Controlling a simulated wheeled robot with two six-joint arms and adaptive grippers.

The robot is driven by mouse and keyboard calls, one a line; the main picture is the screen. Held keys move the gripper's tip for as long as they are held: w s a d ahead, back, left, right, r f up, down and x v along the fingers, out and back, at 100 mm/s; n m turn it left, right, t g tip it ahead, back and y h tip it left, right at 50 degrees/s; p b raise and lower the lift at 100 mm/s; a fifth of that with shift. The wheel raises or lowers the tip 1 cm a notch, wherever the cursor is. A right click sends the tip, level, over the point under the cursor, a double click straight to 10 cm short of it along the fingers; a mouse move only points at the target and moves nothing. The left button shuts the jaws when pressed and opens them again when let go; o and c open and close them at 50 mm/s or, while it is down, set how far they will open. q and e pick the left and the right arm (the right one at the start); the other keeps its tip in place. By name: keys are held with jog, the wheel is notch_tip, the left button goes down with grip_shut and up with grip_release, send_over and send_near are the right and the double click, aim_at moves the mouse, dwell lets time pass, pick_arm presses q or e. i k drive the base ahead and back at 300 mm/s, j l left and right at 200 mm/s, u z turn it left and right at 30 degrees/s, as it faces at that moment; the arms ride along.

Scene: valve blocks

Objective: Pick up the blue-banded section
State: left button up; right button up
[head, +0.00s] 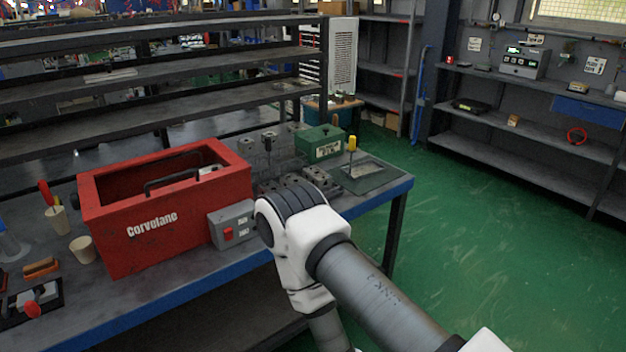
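I cannot make out a blue band on any section in the head view. Several grey metal blocks (319,178) sit on the workbench (383,188), just behind my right arm, which hides part of that group. More small grey parts stand farther back beside a dark upright post (268,142). My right arm comes in from the lower right and bends in front of the bench; its gripper is out of view. My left arm and gripper do not show.
A green box (320,143) and a yellow-handled tool (351,145) stand at the right end. Cups and small tools lie at the left. Green floor is open to the right.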

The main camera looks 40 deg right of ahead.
aim_at(319, 177)
jog(key=z, duration=0.95)
